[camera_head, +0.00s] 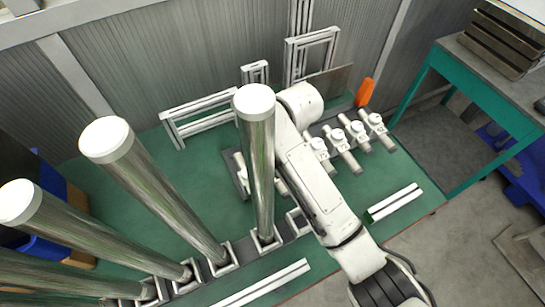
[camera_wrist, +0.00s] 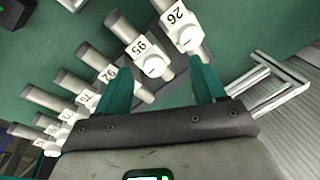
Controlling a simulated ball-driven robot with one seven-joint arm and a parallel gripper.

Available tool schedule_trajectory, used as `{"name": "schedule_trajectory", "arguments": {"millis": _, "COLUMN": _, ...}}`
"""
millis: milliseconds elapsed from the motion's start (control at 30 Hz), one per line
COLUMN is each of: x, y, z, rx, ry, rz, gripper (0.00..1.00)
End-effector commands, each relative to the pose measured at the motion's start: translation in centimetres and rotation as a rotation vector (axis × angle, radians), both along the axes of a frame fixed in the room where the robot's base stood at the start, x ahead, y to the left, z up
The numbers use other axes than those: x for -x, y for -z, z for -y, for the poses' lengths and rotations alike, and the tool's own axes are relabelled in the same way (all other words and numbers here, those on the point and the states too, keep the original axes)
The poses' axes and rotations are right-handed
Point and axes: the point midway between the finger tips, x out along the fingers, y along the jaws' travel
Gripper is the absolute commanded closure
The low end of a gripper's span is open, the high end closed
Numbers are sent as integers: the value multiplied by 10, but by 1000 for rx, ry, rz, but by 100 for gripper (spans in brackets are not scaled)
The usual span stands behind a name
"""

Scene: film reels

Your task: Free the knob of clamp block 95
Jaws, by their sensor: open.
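In the wrist view, clamp block 95 (camera_wrist: 141,46) is a white block on a grey metal tube, its number facing me. Its round white knob (camera_wrist: 155,67) with a dark slot mark lies between the fingers of my gripper (camera_wrist: 162,70). The two teal fingers are spread apart and hold nothing. I cannot tell how far above the knob they are. The left finger covers part of the neighbouring block.
Block 26 (camera_wrist: 177,16) stands close beside block 95, its knob near my right finger. Several more blocks, including one marked 92 (camera_wrist: 108,74), line up to the left. In the head view, tall silver columns (camera_head: 258,160) with white caps stand left of my arm.

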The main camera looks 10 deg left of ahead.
Motion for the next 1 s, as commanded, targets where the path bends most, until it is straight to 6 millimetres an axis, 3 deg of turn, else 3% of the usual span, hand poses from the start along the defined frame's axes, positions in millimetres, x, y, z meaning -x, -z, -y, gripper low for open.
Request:
{"name": "schedule_trajectory", "arguments": {"millis": 200, "x": -30, "y": -19, "z": -12, "rx": 136, "ry": 54, "rz": -46, "gripper": 31}}
{"name": "schedule_trajectory", "arguments": {"millis": 467, "x": -44, "y": -26, "z": -9, "rx": 212, "ry": 108, "rz": -67, "gripper": 31}}
{"name": "schedule_trajectory", "arguments": {"millis": 667, "x": -44, "y": -4, "z": -8, "rx": 215, "ry": 110, "rz": -69, "gripper": 31}}
{"name": "schedule_trajectory", "arguments": {"millis": 1000, "x": -44, "y": 56, "z": -8, "rx": 213, "ry": 109, "rz": -67, "gripper": 31}}
